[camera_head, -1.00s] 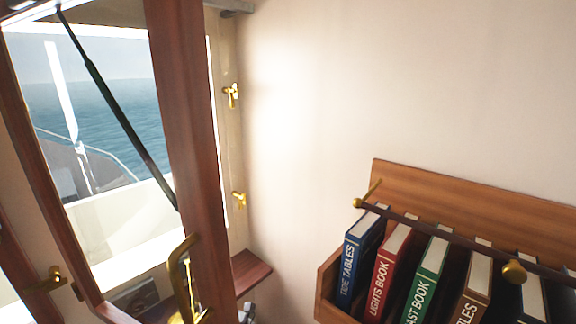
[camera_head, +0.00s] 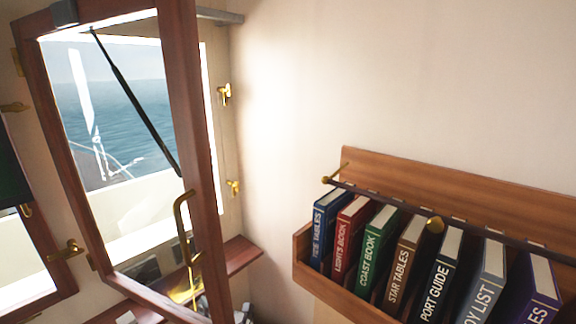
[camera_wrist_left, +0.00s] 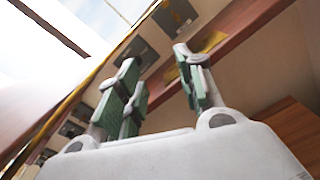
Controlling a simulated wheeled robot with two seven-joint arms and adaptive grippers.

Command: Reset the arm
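My left gripper (camera_head: 222,308) shows only in part at the bottom of the head view, low beside the window frame and below the wooden ledge. In the left wrist view my left gripper (camera_wrist_left: 157,75) has its two green-padded fingers apart, with nothing between them. The wooden ledge (camera_wrist_left: 235,35) passes behind the fingers there. My right gripper is in neither view.
A wood-framed window sash (camera_head: 185,100) with a brass handle (camera_head: 184,230) stands open at left. A wooden ledge (camera_head: 235,256) runs below it. A rack (camera_head: 375,165) of several upright books is on the right wall. Bare wall (camera_head: 290,110) lies between.

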